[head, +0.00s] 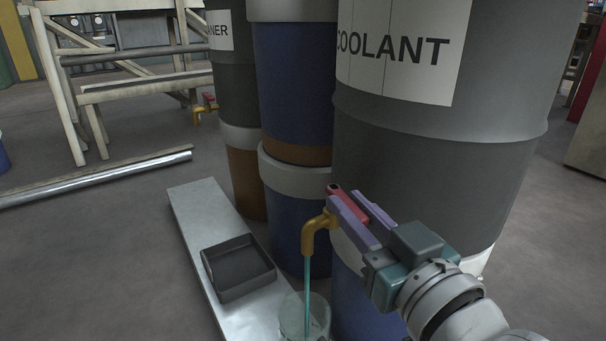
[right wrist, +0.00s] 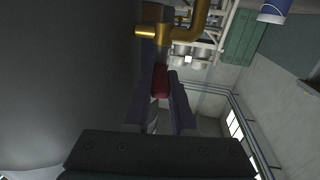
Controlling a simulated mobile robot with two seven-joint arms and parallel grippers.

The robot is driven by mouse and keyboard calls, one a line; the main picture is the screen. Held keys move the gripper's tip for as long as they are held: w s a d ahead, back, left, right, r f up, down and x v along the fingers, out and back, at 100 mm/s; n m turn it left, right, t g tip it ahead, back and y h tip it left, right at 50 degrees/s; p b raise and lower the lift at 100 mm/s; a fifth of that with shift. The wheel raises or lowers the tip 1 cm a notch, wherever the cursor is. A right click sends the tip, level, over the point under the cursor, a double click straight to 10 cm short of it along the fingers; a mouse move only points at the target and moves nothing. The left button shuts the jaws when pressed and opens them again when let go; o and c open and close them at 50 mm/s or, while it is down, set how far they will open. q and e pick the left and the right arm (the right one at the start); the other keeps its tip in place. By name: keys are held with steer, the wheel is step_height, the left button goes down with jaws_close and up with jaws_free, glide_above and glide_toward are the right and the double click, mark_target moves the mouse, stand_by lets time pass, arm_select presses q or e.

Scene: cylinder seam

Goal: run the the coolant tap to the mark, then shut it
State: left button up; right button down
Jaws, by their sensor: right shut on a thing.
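The coolant drum (head: 440,150) is a large grey barrel with a white COOLANT label (head: 400,50). Its brass tap (head: 315,235) points down at the drum's left side, and a thin teal stream (head: 307,275) runs from it into a clear jar (head: 303,318) at the bottom edge. The liquid level and any mark on the jar cannot be made out. My right gripper (head: 360,212) is shut on the red tap handle (head: 345,203). In the right wrist view the handle (right wrist: 160,82) sits between the fingers, with the brass spout (right wrist: 195,28) beyond. My left gripper is not in view.
The jar stands on a pale metal bench (head: 200,215) with a dark square tray (head: 238,265) behind it. Other stacked drums (head: 292,90) stand left of the coolant drum, one with its own tap (head: 204,108).

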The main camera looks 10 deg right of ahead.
steer(key=shift+a+m+h, duration=0.15)
steer(key=shift+m+h, duration=0.15)
steer(key=shift+h, duration=0.2)
steer(key=c, duration=0.8)
jaws_free()
steer(key=shift+o, duration=0.2)
steer(key=shift+s, duration=0.1)
steer(key=shift+s+r+p, duration=0.1)
steer(key=shift+s+p, duration=0.2)
steer(key=shift+p, duration=0.1)
steer(key=s+d+p, duration=0.1)
steer(key=s+p, duration=0.3)
steer(key=s, duration=0.5)
steer(key=shift+d, duration=0.15)
